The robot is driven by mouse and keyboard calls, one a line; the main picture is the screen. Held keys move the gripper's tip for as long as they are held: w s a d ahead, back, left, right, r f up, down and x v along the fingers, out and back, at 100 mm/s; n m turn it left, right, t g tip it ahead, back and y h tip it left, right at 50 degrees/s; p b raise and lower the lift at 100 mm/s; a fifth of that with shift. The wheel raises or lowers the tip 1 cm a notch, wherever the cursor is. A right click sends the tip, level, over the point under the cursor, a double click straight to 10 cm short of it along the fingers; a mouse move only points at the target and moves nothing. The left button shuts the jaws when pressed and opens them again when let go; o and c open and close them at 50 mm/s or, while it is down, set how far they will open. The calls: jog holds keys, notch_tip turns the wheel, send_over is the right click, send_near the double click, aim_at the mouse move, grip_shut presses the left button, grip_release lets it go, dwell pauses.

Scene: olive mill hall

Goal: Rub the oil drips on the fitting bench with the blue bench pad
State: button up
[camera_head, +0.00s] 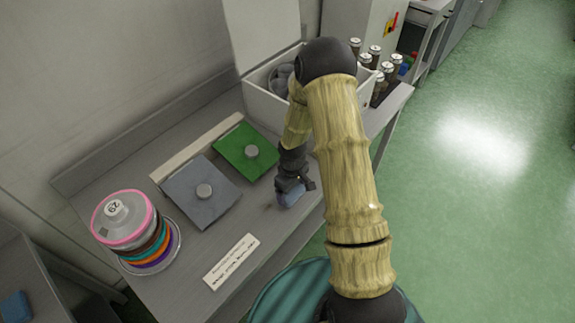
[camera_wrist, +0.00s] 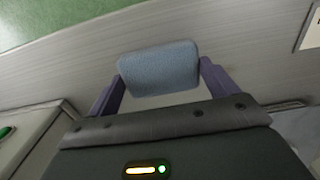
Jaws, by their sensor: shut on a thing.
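My gripper (camera_head: 291,186) is shut on the blue bench pad (camera_head: 289,198), low over the front part of the grey fitting bench (camera_head: 225,222). In the wrist view the pad (camera_wrist: 158,68) sits between the two purple fingers of my gripper (camera_wrist: 160,75), and the bench (camera_wrist: 250,45) lies beyond it. I cannot tell whether the pad touches the bench top. I cannot make out any oil drips clearly; my arm and the pad hide part of the bench.
A grey square plate (camera_head: 188,205) and a green one (camera_head: 237,142), each with a knob, lie left of my gripper. Stacked coloured discs (camera_head: 127,222) stand at left, a white bin (camera_head: 262,103) and bottles (camera_head: 374,52) behind. A label (camera_head: 231,262) lies in front.

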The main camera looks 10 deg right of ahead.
notch_tip(320, 180, up, 4)
jog(key=p, duration=0.2)
jog(key=shift+r+p, duration=0.1)
jog(key=shift+p, duration=0.25)
jog(key=shift+w+d+r+p, duration=0.1)
jog(key=shift+r+p, duration=0.5)
jog(key=shift+r, duration=0.1)
jog(key=shift+r+p, duration=0.9)
jog(key=shift+r, duration=0.35)
jog(key=m, duration=0.1)
jog(key=f+m, duration=0.1)
jog(key=m, duration=0.1)
jog(key=shift+f, duration=0.3)
notch_tip(320, 180, down, 2)
jog(key=m, duration=0.4)
